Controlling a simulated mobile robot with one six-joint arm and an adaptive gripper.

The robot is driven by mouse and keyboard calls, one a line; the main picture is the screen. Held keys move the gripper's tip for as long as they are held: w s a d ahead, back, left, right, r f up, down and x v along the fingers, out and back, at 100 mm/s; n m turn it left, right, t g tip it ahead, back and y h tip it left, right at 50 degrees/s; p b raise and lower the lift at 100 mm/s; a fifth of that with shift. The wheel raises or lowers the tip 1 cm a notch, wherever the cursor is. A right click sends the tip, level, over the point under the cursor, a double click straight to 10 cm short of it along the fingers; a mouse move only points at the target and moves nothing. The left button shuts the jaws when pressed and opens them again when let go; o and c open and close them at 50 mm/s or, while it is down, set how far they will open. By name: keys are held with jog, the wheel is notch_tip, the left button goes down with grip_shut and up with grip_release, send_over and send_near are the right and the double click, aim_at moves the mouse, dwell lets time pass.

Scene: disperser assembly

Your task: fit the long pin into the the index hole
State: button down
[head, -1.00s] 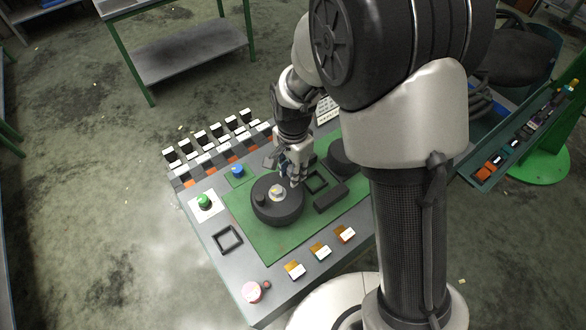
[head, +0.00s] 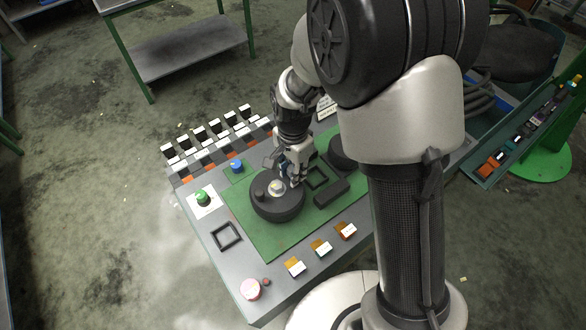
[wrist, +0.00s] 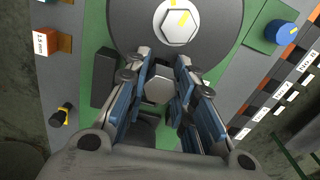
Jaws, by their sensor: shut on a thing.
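A round black disc (head: 277,205) lies on the green mat, with a pale hexagonal piece marked yellow (head: 277,187) at its centre. In the wrist view the disc (wrist: 222,22) fills the top, with the hexagonal piece (wrist: 176,22) on it. My gripper (head: 294,181) is at the disc's far right edge. In the wrist view my gripper (wrist: 159,86) is shut on a grey hexagonal head (wrist: 159,90), which looks like the top of the long pin. Its shaft is hidden. The index hole is not visible, and I cannot tell whether the pin touches the disc.
A square black frame (head: 317,178) and a black block (head: 331,193) lie close to the right of the disc. Labelled blocks (head: 321,248) line the front. The mat in front of the disc is clear.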

jog(key=shift+f+b, duration=0.35)
jog(key=shift+f, duration=0.2)
jog(key=c, duration=1.3)
grip_release()
notch_tip(320, 180, up, 11)
jog(key=shift+r, duration=0.55)
